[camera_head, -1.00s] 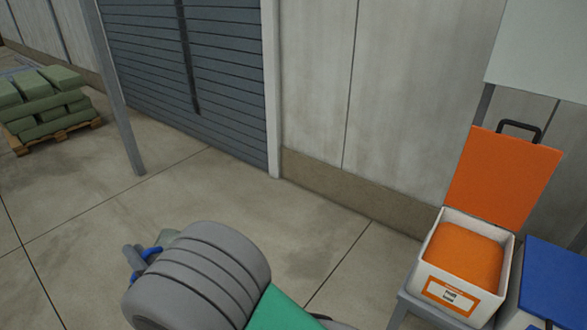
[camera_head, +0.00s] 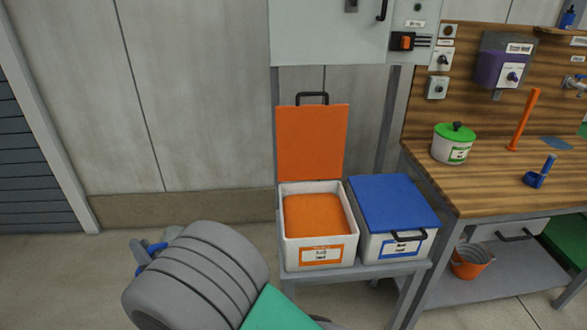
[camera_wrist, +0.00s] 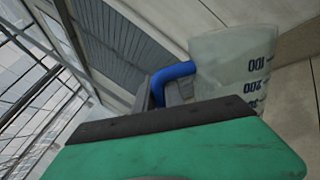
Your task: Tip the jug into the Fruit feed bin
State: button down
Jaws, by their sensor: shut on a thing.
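The jug (camera_wrist: 228,70) shows in the wrist view as a cloudy, translucent vessel with dark scale marks and a blue handle (camera_wrist: 170,76). My gripper (camera_wrist: 176,94) is shut on that handle. In the head view only a bit of the blue handle (camera_head: 153,248) and a pale piece of jug show beside my gripper (camera_head: 143,254); my arm hides the rest. I cannot see what the jug holds. The Fruit feed bin (camera_head: 318,252) appears to be the white box with the orange label, its orange lid (camera_head: 312,143) raised and orange material inside. The jug is left of it, apart.
A second bin with a shut blue lid (camera_head: 394,203) stands right beside the orange one on a grey stand (camera_head: 370,272). A wooden workbench (camera_head: 490,185) with a green-lidded pot (camera_head: 453,145) is at the right. The floor left of the stand is clear.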

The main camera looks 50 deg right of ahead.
jog(key=w+d+m+g+h, duration=0.1)
jog(key=w+d+m+h, duration=0.15)
jog(key=d, duration=0.35)
jog(key=w+d+m+h, duration=0.1)
jog(key=d+m+h, duration=0.1)
jog(key=d+h, duration=0.35)
jog(key=s+d+m+g+h, duration=0.2)
jog(key=d+m+g+h, duration=0.2)
jog(key=d, duration=1)
jog(key=s+d+m+g+h, duration=0.3)
jog(key=d+m+g+h, duration=0.15)
jog(key=d, duration=1.05)
jog(key=s+d+m+g+h, duration=0.2)
jog(key=s+d+m+g, duration=0.35)
jog(key=s+d, duration=0.55)
jog(key=s+d+f+m+g+b, duration=0.1)
jog(key=s+f+m+g+b, duration=0.2)
jog(key=m+b, duration=1.1)
jog(key=s+d+f+m+g+y+b, duration=0.1)
jog(key=s+d+f+m+g+b, duration=0.1)
jog(key=s+m+b, duration=0.6)
jog(key=shift+s+d+f+m+g+b, duration=0.2)
jog(key=shift+f+m+g+b, duration=0.35)
jog(key=shift+m+b, duration=3.1)
jog(key=shift+f+n+y+b, duration=0.1)
jog(key=shift+n+y+b, duration=0.15)
jog(key=shift+n+b, duration=0.35)
